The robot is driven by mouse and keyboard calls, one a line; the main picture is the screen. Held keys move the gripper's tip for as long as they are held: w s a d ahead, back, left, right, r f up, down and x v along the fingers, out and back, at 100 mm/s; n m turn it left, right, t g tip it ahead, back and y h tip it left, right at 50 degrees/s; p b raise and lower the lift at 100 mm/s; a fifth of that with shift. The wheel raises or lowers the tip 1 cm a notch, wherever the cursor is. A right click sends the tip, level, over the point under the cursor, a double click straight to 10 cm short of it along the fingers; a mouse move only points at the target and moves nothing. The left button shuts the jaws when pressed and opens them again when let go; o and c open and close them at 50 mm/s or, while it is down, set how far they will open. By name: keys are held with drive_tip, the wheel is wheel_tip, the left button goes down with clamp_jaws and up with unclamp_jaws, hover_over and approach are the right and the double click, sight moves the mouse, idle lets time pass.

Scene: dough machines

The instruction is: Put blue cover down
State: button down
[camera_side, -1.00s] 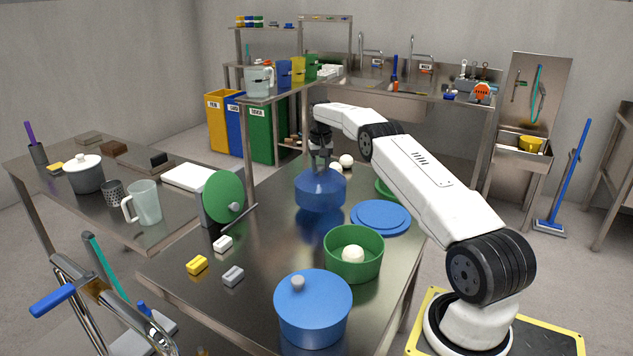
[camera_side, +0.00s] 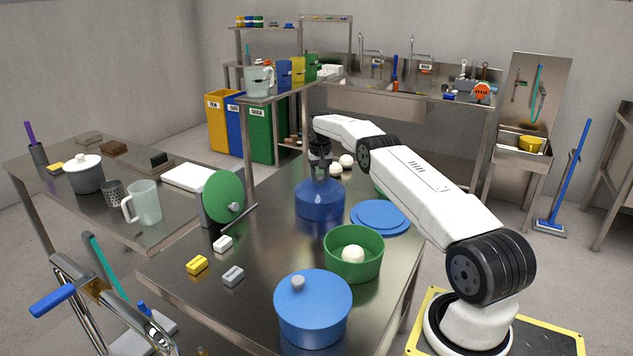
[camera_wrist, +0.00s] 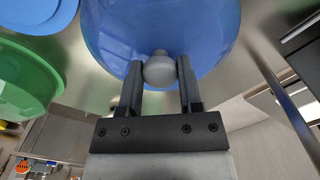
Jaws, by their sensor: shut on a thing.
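The blue cover (camera_side: 334,187) is a domed lid at the middle of the steel table, low over a blue pot (camera_side: 320,210). It looks level and appears to rest on the pot, though I cannot tell whether its rim is fully seated. My gripper (camera_side: 320,176) points down from above and is shut on the cover's knob. In the wrist view, the two fingers of my gripper (camera_wrist: 160,76) hold the grey round knob (camera_wrist: 160,69) from both sides, and the blue cover (camera_wrist: 160,25) fills the top middle.
A flat blue disc (camera_side: 380,216) lies right of the pot. A green pot (camera_side: 354,264) with a dough ball and a lidded blue pot (camera_side: 312,318) stand nearer. White dough balls (camera_side: 346,161) lie behind. A green disc (camera_side: 224,195) stands left. Small blocks (camera_side: 197,265) lie front left.

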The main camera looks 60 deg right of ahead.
drive_tip(key=shift+f, duration=0.1)
drive_tip(key=shift+c, duration=1.3)
unclamp_jaws()
drive_tip(key=shift+r, duration=3.9)
